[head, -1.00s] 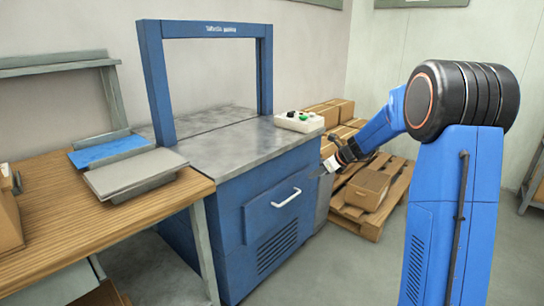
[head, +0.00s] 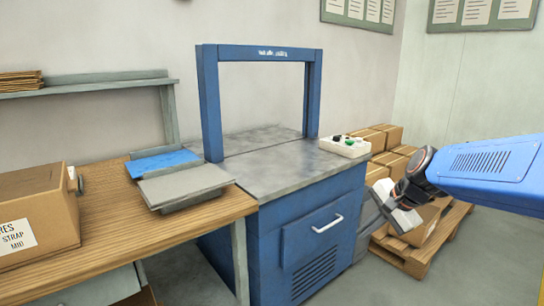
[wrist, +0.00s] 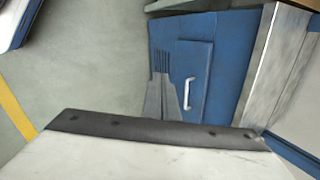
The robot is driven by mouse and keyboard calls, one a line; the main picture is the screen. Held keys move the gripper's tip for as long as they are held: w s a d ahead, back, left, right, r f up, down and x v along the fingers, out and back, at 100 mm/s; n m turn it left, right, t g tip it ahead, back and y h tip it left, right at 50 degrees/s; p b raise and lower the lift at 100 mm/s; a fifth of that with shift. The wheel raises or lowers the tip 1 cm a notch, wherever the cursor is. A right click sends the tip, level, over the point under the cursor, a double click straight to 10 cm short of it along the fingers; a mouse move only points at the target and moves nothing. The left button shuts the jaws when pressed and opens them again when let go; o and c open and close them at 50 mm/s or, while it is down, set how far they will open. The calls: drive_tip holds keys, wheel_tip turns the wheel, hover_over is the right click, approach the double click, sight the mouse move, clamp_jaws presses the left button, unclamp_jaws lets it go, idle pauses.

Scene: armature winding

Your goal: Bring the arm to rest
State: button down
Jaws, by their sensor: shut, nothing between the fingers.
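My blue arm (head: 490,170) reaches in from the right edge of the head view. Its dark wrist and white gripper (head: 396,210) hang in front of the pallet, to the right of the blue strapping machine (head: 300,240). In the wrist view the two grey fingers of my gripper (wrist: 163,92) lie together with nothing between them. The white and black gripper body fills the bottom of that view. Behind the fingers are the machine's blue front and its pale handle (wrist: 187,90).
A wooden bench (head: 110,215) at left holds a labelled carton (head: 35,215). A grey plate (head: 185,186) and a blue tray (head: 160,163) lie near its right end. Cartons stand on a pallet (head: 430,262) behind my gripper. Grey floor is open at lower right.

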drive_tip(key=s+d+f+n+h, duration=0.1)
drive_tip(key=s+f+n, duration=0.1)
drive_tip(key=s+n, duration=0.4)
drive_tip(key=s+d+f+n+h, duration=0.2)
drive_tip(key=s+n, duration=0.4)
drive_tip(key=s, duration=1.1)
drive_tip(key=shift+s+d+h, duration=0.15)
drive_tip(key=shift+h, duration=0.15)
